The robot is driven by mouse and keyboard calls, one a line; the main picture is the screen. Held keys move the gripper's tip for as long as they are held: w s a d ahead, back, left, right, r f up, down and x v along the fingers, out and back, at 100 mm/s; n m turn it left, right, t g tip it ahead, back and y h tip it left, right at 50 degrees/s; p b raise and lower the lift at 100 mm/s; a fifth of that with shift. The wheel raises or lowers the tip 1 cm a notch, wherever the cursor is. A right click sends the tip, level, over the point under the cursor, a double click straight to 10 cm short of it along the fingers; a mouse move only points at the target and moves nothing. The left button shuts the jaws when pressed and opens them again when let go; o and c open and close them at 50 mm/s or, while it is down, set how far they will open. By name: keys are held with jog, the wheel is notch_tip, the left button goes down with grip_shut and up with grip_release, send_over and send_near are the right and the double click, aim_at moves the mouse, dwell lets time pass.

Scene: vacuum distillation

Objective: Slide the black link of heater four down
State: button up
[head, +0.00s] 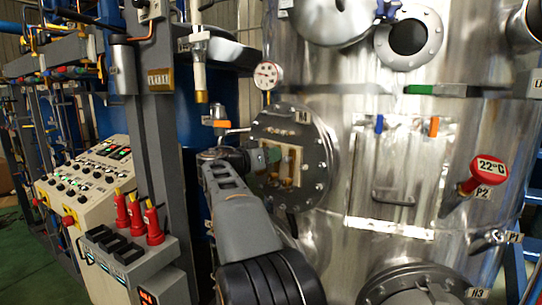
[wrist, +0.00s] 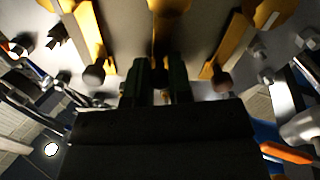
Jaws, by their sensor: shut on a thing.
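My gripper (head: 274,155) reaches the round heater flange (head: 322,141) on the steel vessel, at its pale terminal panel. In the wrist view, my gripper's two dark green fingers (wrist: 163,84) are shut at the lower end of the middle brass bar (wrist: 167,38). They close around a small dark part there, apparently the black link; the fingers and shadow hide most of it. A brass bar with a dark round knob stands on each side, at the left (wrist: 94,76) and at the right (wrist: 221,80). No heater number is readable.
Bolts (wrist: 258,50) ring the flange close around my gripper. A steel hatch (head: 392,180) is to the right; red-handled switches (head: 153,222) stand at the lower left.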

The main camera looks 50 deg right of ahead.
aim_at(278, 163)
grip_shut()
jog(key=shift+f, duration=0.1)
notch_tip(278, 163, down, 3)
jog(key=b, duration=0.4)
jog(key=shift+b, duration=0.4)
jog(key=o, duration=0.6)
grip_release()
jog(key=shift+a, duration=0.1)
jog(key=a+b, duration=0.1)
jog(key=a, duration=0.3)
jog(key=w+a+b, duration=0.1)
jog(key=a, duration=0.4)
jog(key=a+b, duration=0.1)
jog(key=a, duration=0.3)
jog(key=shift+w+a+b, duration=0.3)
jog(key=shift+b, duration=0.1)
